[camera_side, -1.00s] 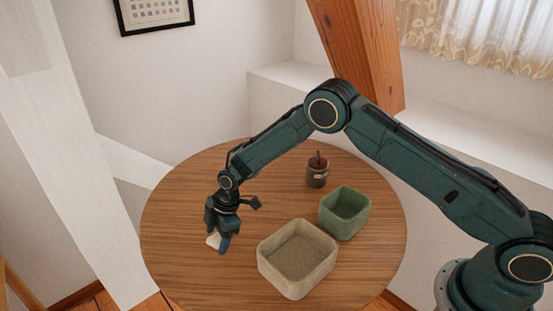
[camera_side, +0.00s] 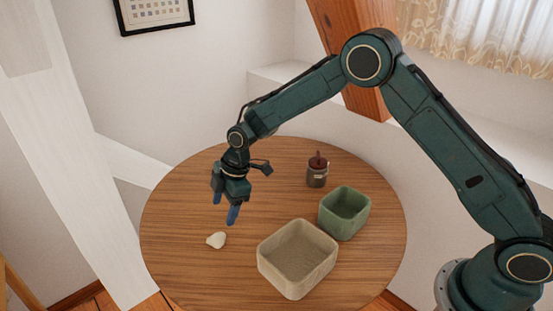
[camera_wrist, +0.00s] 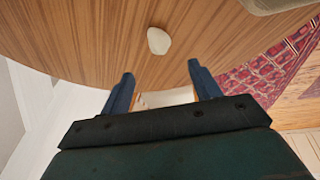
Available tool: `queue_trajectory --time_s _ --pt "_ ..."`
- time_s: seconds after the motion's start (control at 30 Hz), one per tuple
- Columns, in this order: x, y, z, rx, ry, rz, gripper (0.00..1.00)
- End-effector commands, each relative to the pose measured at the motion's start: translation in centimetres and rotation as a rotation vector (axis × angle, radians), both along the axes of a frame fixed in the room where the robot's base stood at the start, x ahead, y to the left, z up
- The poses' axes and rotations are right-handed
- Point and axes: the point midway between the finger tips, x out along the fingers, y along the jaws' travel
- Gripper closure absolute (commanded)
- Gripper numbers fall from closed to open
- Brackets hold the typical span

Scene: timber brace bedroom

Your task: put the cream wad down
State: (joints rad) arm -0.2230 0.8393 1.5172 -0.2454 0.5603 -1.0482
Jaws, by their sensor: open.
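The cream wad (camera_side: 216,240) lies on the wooden table, left of the beige bin. It also shows in the wrist view (camera_wrist: 158,40), beyond my fingertips and apart from them. My gripper (camera_side: 225,208) is open and empty, raised above the table over and slightly behind the wad. In the wrist view its two blue fingers (camera_wrist: 160,82) stand apart with nothing between them.
A beige square bin (camera_side: 263,262) and a smaller green bin (camera_side: 330,222) stand on the right part of the round table (camera_side: 180,205). A brown jar (camera_side: 317,176) stands behind them. The table's left side is clear around the wad.

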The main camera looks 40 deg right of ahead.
Motion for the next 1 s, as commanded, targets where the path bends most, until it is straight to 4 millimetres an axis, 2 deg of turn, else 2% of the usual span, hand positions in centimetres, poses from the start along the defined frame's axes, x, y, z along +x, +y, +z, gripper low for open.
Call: queue_trajectory --time_s 0.17,0.77,0.87,1.0 --pt "-0.2 -0.2 0.8 0.0 0.001 -0.001 0.37" --pt "-0.2 -0.3 0.9 -0.001 0.001 -0.002 0.37" --pt "-0.3 -0.4 1.4 0.0 -0.001 -0.012 0.37" --pt "-0.6 -1.1 3.2 0.0 -0.006 -0.05 0.37"
